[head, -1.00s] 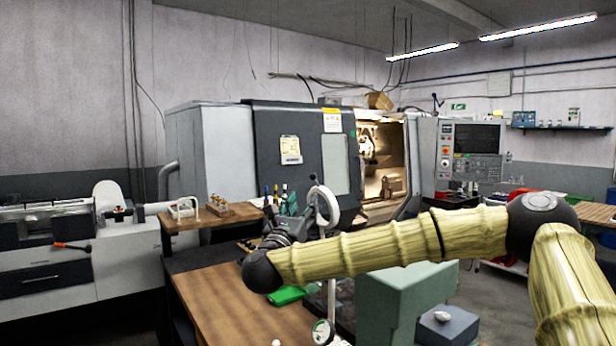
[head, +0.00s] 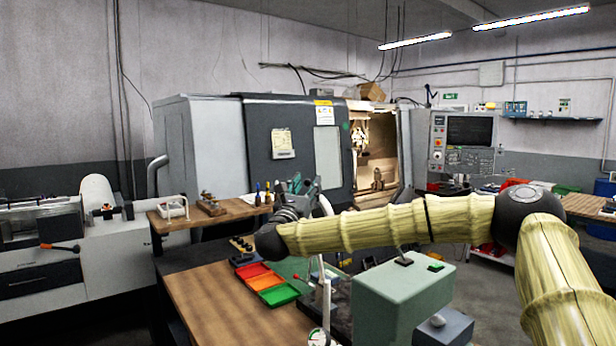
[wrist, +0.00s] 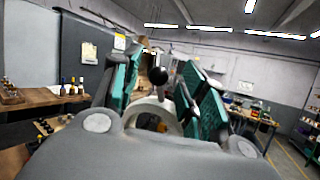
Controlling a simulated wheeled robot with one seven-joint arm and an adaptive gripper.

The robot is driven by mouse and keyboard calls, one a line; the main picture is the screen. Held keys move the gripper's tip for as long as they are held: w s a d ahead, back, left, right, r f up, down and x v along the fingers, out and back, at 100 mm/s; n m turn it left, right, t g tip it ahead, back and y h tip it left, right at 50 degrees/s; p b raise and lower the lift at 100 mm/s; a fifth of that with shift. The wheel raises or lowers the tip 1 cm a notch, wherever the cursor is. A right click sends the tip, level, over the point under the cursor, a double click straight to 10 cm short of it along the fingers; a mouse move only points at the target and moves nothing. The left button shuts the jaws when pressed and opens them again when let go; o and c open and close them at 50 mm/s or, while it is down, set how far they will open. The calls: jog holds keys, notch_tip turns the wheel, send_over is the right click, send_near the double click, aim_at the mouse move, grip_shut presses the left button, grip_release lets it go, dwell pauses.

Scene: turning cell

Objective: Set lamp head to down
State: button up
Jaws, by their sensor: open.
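The lamp head is a pale ring with a black ball knob (wrist: 187,72). In the wrist view the ring (wrist: 150,108) shows ahead of my gripper, and the knob appears between the two teal finger pads. In the head view only a pale curved part of the lamp head (head: 326,206) shows beside my gripper (head: 303,184); the rest is hidden behind it. Its thin pale post (head: 327,298) rises from near the bench. My gripper, also in the wrist view (wrist: 166,88), is open. I cannot tell whether a pad touches the knob.
A wooden bench (head: 205,305) holds an orange tray (head: 262,278) and a green tray (head: 279,295). A pale green box-shaped block (head: 400,300) stands right of the post, under my arm. The lathe (head: 285,150) stands behind. Another wooden top (head: 225,209) lies left of my gripper.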

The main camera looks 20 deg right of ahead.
jog(key=shift+x, duration=0.85)
grip_shut()
